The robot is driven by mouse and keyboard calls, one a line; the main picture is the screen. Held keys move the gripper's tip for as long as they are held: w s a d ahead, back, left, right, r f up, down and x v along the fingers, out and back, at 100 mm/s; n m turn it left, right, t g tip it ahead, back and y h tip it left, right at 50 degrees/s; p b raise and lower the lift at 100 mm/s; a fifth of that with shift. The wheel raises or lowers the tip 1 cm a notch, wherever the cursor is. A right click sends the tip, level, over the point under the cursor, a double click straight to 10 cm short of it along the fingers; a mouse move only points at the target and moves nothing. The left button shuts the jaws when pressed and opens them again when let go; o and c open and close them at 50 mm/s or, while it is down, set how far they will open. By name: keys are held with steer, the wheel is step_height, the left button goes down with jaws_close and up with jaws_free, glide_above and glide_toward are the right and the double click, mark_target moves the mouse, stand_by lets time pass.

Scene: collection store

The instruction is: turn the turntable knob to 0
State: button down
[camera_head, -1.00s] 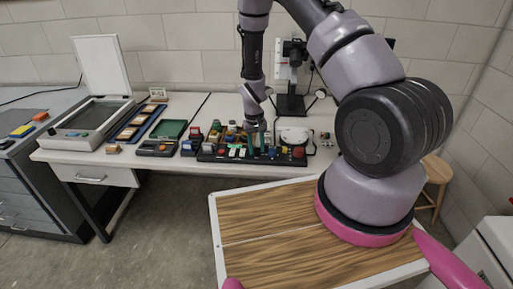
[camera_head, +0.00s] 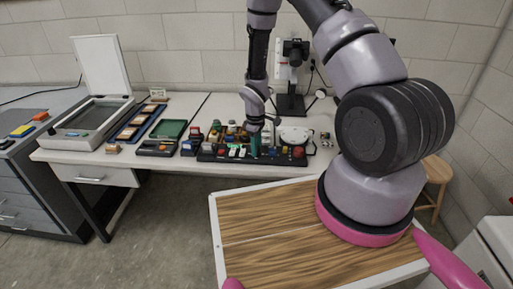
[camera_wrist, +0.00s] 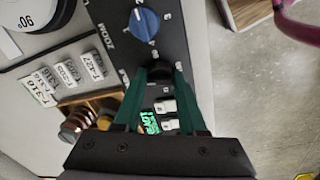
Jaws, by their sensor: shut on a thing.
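My gripper (camera_wrist: 160,74) has green fingers that point at the black control panel (camera_wrist: 103,12). The fingers are closed on a small dark knob (camera_wrist: 160,70), mostly hidden between the tips. Its pointer and its name label cannot be made out. In the head view my gripper (camera_head: 254,150) reaches down to the panel (camera_head: 208,157) on the white table. A blue knob (camera_wrist: 144,22) with a white pointer line stands just beyond the fingers, next to the word ZOOM. A round white disc (camera_wrist: 25,14) marked 90° shows at the upper left; it looks like the turntable (camera_head: 294,135).
White switches (camera_wrist: 166,106) and a green lit display (camera_wrist: 149,122) lie close to the fingers. Labelled tags (camera_wrist: 66,72) and a copper-coloured object (camera_wrist: 76,124) are at the left. A red button (camera_head: 299,152) is at the panel's right end. A microscope stand (camera_head: 291,100) is behind.

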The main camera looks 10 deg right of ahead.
steer(key=shift+a+n, duration=0.1)
steer(key=shift+n, duration=0.8)
steer(key=c, duration=0.5)
jaws_free()
steer(key=shift+r, duration=0.1)
steer(key=r, duration=1)
steer(key=shift+s+a+r, duration=0.1)
steer(key=shift+s+r, duration=0.2)
steer(key=shift+r, duration=0.1)
